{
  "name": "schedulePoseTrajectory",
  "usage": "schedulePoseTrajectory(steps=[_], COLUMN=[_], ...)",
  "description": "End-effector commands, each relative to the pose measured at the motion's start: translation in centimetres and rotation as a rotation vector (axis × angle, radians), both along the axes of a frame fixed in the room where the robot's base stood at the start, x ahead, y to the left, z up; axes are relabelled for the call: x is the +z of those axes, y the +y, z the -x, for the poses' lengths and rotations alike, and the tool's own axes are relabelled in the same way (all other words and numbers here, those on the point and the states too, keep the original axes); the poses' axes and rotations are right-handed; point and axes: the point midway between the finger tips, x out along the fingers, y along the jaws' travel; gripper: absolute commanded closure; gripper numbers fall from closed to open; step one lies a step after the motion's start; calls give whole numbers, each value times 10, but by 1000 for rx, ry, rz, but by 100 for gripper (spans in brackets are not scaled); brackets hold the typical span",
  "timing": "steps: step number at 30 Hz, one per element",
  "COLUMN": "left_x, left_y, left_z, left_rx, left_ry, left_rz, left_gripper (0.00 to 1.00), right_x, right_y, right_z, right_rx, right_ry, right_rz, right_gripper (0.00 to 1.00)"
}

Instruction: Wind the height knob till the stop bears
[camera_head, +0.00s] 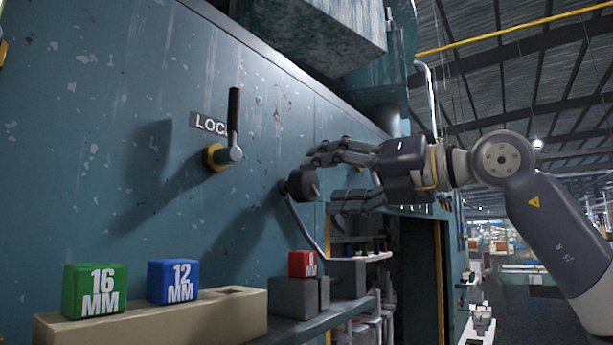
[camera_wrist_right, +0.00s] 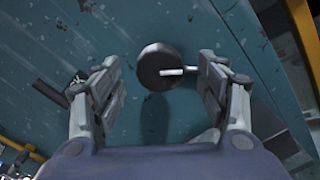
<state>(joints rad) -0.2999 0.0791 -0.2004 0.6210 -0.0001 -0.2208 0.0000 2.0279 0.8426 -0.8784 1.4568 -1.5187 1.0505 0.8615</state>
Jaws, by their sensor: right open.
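A dark round knob (camera_head: 301,183) sticks out from the blue-green machine panel (camera_head: 70,150). In the right wrist view the knob (camera_wrist_right: 153,68) shows as a black disc with a pale bar on it. My right gripper (camera_head: 328,182) is open, with one finger above and one below the knob's level. In the wrist view the knob lies between the fingertips, with a visible gap to each finger. I cannot tell how far in front of the knob the fingertips are. No part is clearly recognisable as the stop. My left gripper is not in view.
A lock lever with a black upright handle (camera_head: 233,112) sits left of the knob. Below, a green 16 MM block (camera_head: 95,290) and a blue 12 MM block (camera_head: 173,281) stand on a tan bar (camera_head: 235,312). A red block (camera_head: 302,263) stands on a grey block beside a shelf.

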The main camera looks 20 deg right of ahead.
Motion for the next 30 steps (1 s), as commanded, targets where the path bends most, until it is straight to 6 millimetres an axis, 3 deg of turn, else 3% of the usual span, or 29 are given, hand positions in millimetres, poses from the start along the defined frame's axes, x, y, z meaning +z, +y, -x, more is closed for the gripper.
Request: schedulePoseTrajectory(steps=[1,9,20,26,30], left_x=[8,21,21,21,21], left_y=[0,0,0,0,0], left_z=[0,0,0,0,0], left_rx=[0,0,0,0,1], left_ry=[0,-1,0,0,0], left_rz=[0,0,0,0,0], left_gripper=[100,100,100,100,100], right_x=[4,2,0,0,0], right_y=[7,28,31,31,31], right_z=[-8,-35,-40,-40,-40], right_rx=[3,1,-1,0,0], right_ry=[3,1,-1,0,1], right_rz=[1,0,0,0,-1], right_gripper=[32,32,32,75,75])
